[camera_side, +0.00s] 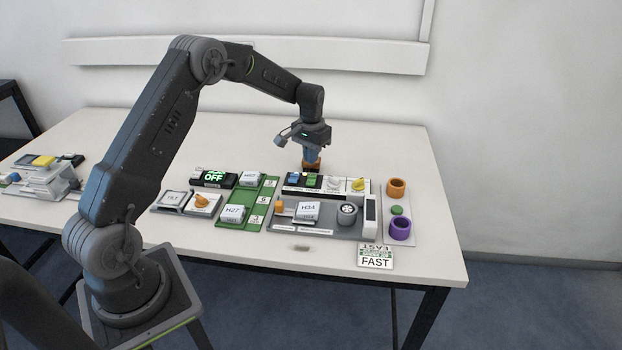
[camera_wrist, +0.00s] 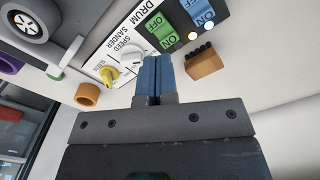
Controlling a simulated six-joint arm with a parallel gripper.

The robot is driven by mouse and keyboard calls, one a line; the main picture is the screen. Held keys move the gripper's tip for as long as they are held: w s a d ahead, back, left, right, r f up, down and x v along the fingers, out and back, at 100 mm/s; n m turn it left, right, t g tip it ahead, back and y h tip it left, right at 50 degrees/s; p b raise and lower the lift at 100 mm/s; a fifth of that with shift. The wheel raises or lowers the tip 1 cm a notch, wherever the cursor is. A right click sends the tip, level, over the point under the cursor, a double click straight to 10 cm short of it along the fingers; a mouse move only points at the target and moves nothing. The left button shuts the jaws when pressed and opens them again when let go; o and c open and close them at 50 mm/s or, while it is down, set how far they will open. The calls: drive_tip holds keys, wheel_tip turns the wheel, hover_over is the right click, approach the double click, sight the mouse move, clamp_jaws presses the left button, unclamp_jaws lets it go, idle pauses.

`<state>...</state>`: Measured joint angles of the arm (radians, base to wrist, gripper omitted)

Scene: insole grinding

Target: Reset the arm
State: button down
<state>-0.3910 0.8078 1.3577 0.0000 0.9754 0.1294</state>
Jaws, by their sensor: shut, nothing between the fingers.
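My gripper (camera_side: 312,156) hangs over the back of the drum sander panel (camera_side: 298,191), pointing down. In the wrist view its blue fingers (camera_wrist: 150,80) are shut together with nothing between them. The panel shows there with green and blue ON/OFF switches (camera_wrist: 162,32), a white speed knob (camera_wrist: 132,54) and a yellow knob (camera_wrist: 108,74). An orange-brown block with dark studs (camera_wrist: 204,63) sits beside the panel, apart from the fingers in that view.
White blocks marked H27 (camera_side: 234,213) and H34 (camera_side: 309,211) stand on the fixtures. An orange ring (camera_side: 396,188) and a purple ring (camera_side: 400,228) are at the right. The back of the table (camera_side: 240,130) is clear.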

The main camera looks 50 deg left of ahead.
drive_tip(key=shift+r, duration=0.3)
drive_tip(key=s+d+r+m+t, duration=0.1)
drive_tip(key=s+d+r, duration=0.45)
drive_tip(key=r, duration=0.35)
drive_tip(key=s+d+r+t, duration=0.2)
drive_tip(key=s+d+r, duration=0.3)
drive_tip(key=d+r, duration=0.25)
drive_tip(key=s+d+r+m+t, duration=0.1)
drive_tip(key=s+d, duration=0.3)
drive_tip(key=s, duration=0.6)
drive_tip(key=s+d+r+m+t, duration=0.1)
drive_tip(key=s+d, duration=0.2)
drive_tip(key=s, duration=0.7)
drive_tip(key=shift+d+r+t, duration=0.3)
drive_tip(key=shift+d+r, duration=0.05)
drive_tip(key=shift+r, duration=0.05)
